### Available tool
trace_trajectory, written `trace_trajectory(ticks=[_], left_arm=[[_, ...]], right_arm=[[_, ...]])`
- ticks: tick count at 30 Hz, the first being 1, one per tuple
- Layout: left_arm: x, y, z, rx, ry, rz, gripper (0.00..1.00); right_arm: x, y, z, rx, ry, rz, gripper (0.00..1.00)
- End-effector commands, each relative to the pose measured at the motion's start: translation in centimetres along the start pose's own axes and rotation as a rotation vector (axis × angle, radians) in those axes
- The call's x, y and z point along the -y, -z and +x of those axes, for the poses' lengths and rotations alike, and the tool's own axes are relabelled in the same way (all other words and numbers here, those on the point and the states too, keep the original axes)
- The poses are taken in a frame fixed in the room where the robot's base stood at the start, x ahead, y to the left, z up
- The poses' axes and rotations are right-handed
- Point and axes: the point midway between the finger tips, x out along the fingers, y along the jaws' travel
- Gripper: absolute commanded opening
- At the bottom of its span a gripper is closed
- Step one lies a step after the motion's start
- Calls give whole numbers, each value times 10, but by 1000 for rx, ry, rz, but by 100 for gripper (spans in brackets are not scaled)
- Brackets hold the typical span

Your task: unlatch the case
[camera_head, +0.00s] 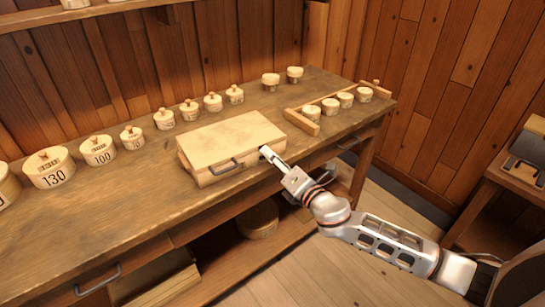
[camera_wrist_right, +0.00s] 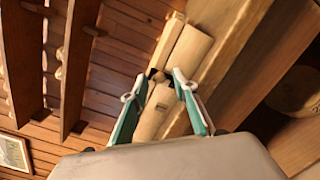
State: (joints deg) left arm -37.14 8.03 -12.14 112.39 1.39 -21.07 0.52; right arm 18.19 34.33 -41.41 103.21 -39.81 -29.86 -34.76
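The case (camera_head: 228,138) is a pale wooden box lying closed and flat on the workbench, with a dark handle (camera_head: 226,168) on its front side. My right gripper (camera_head: 267,152) is at the right end of the case's front, close to or touching it. In the right wrist view, the two teal fingers of my gripper (camera_wrist_right: 160,80) stand apart, with a small dark part (camera_wrist_right: 155,74), perhaps a latch, between their tips. The case (camera_wrist_right: 188,52) shows just beyond. Whether the fingers touch that part I cannot tell. My left gripper is not in view.
Lidded, numbered round boxes (camera_head: 98,150) stand in a row behind and left of the case. A wooden rack (camera_head: 303,123) with several small pots is to its right. The workbench (camera_head: 120,215) is bare at the front left. A drawer handle (camera_head: 98,280) sticks out below.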

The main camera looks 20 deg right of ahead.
Motion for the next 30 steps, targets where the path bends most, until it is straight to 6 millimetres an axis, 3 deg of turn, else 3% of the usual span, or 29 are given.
trace_trajectory(ticks=[9, 10, 13, 30], left_arm=[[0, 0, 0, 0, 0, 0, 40], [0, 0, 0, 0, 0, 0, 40], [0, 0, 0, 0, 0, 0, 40], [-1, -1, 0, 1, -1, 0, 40]], right_arm=[[0, 0, 4, 0, 1, 1, 29], [0, 0, 4, 0, 1, 1, 26], [0, 0, 4, 0, 1, 2, 0], [4, -1, 3, 0, 2, 111, 0]])
